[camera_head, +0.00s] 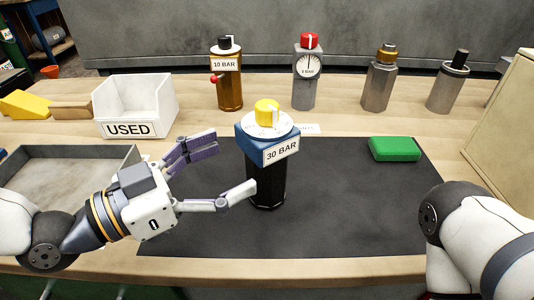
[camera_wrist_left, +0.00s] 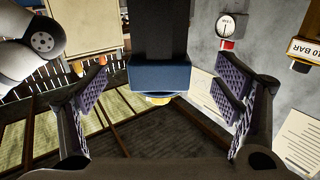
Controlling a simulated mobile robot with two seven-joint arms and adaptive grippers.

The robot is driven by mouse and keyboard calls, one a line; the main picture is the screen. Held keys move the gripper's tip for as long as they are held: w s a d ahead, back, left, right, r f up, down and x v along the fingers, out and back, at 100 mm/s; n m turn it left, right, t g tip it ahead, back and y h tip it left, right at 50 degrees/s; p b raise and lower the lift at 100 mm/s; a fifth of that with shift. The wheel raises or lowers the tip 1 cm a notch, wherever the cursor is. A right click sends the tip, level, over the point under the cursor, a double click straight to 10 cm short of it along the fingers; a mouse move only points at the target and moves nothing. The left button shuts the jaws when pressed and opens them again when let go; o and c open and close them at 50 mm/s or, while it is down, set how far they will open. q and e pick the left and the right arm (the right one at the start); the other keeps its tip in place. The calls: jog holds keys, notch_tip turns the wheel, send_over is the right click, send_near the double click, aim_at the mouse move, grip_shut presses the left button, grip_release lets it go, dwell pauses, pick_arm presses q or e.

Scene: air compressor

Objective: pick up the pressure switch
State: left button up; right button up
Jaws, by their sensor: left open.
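The pressure switch, as I take it, has a black body, a blue head (camera_head: 268,143) marked 30 BAR, a white dial and a yellow knob. It stands upright on the dark mat (camera_head: 345,205). My left gripper (camera_head: 222,168) is open just to its left, with one finger behind and one in front on that side. In the left wrist view the picture is upside down, and the blue head (camera_wrist_left: 160,76) appears between the two spread fingers, apart from both pads. My right gripper is not in view; only part of my right arm shows.
A white USED bin (camera_head: 140,105) and a grey tray (camera_head: 75,170) stand at left. A 10 BAR brass part (camera_head: 229,88), a red-knobbed gauge (camera_head: 306,85) and two grey fittings stand behind. A green block (camera_head: 394,149) lies at right. The mat's right side is mostly clear.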

aim_at(267, 146)
pick_arm(q)
jog(key=x, duration=0.7)
jog(key=shift+d+f, duration=0.15)
jog(key=shift+d, duration=0.15)
jog(key=shift+w, duration=0.1)
jog(key=c, duration=1.8)
jog(key=shift+r, duration=0.2)
jog(key=shift+c, duration=0.6)
